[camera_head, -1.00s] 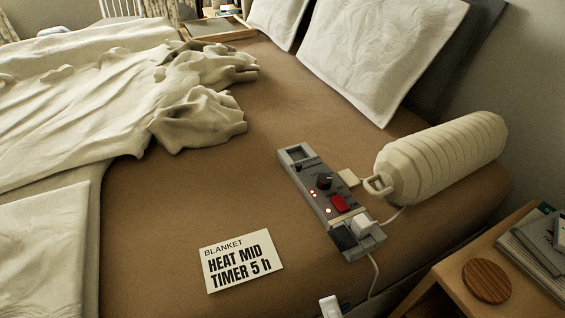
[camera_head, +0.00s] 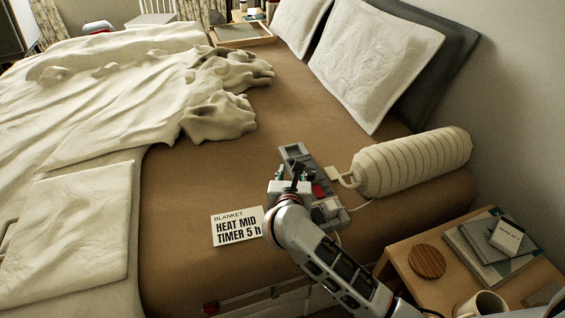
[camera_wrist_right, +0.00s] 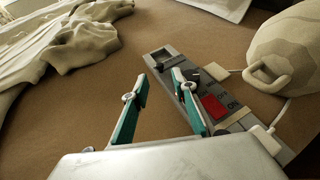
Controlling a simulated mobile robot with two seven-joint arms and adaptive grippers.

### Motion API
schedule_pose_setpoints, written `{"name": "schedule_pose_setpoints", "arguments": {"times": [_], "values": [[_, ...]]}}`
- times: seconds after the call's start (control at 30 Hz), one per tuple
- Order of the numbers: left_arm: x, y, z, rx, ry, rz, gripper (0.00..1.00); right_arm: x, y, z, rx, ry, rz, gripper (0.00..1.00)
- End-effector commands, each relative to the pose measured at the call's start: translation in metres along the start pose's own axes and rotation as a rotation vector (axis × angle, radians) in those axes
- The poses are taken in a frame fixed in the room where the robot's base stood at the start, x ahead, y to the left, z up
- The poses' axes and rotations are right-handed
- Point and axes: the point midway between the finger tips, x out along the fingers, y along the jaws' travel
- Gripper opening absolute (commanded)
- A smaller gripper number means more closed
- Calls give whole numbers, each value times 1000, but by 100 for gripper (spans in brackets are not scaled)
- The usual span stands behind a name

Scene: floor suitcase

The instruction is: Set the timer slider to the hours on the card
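The white card (camera_head: 237,227) lies flat on the brown bed sheet and reads BLANKET, HEAT MID, TIMER 5 h. The grey control panel (camera_head: 294,151) lies to its right. In the right wrist view the panel (camera_wrist_right: 159,54) shows a slot at its far end, a dark knob partly behind a finger, and a red switch (camera_wrist_right: 214,107). The slider's setting is too small to read. My right gripper (camera_head: 293,172) is above the panel's left side, hiding part of it. In the wrist view its teal fingers (camera_wrist_right: 163,78) are apart with nothing between them. My left gripper is out of view.
A ribbed cream bolster (camera_head: 412,163) lies right of the panel, with a plug and cable near it. Rumpled bedding (camera_head: 110,95) covers the left. A nightstand (camera_head: 400,262) with a round coaster (camera_head: 427,261) stands at lower right. The sheet beyond the panel is clear.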

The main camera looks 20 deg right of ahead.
Motion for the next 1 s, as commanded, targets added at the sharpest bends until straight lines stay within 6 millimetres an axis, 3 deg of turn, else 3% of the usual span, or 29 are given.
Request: {"name": "schedule_pose_setpoints", "arguments": {"times": [0.17,0.6,1.0], "values": [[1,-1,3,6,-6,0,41,14,0,-5,13,19,-2,27],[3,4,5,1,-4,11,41,73,0,-7,9,18,-2,27],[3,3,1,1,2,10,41,80,0,-3,12,15,0,25]]}}
